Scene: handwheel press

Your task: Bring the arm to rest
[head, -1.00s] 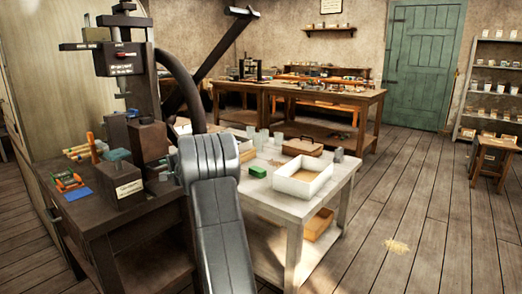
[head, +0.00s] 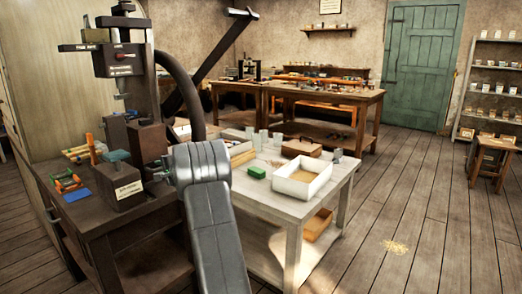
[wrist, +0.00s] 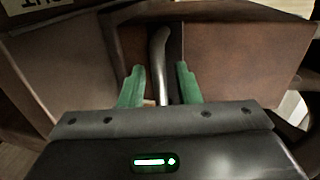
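My grey arm (head: 212,225) rises from the bottom of the head view beside the dark press bench, its upper joint near the press. My gripper (wrist: 161,84) shows in the wrist view with two green fingers standing apart. A curved metal rod (wrist: 160,62) shows between the fingers in the picture, with gaps on both sides; I cannot tell its depth. Dark brown block-like surfaces (wrist: 225,60) lie beyond the fingers. The handwheel press (head: 125,65) stands at the left.
The dark bench (head: 130,215) carries a labelled block (head: 120,187) and small tools. Open wooden floor (head: 410,210) lies to the right.

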